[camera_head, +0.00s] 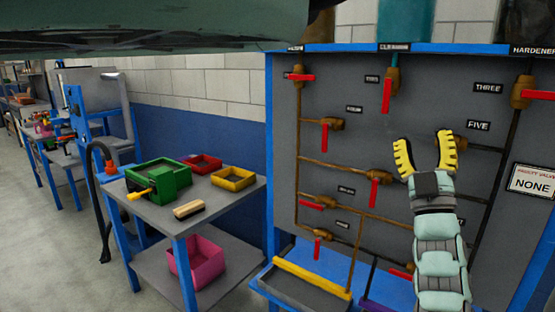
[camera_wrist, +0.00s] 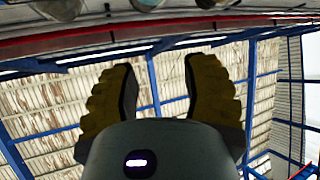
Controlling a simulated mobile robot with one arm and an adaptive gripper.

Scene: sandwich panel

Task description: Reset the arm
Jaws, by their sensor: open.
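My gripper (camera_head: 426,156) is raised in front of the grey valve panel (camera_head: 340,100), with its two yellow ribbed fingers spread and pointing up. It is open and empty. In the wrist view the two fingers of my gripper (camera_wrist: 158,90) stand apart with the ceiling behind them. My arm rises from the lower right of the head view and hides part of the panel's pipes and valves.
The panel has brown pipes and several red valve handles, including one upper left (camera_head: 301,78) and one at centre (camera_head: 375,192). A sign reading NONE (camera_head: 533,181) is at right. A side table (camera_head: 225,218) at left bears green, red and yellow bins. Floor is clear at far left.

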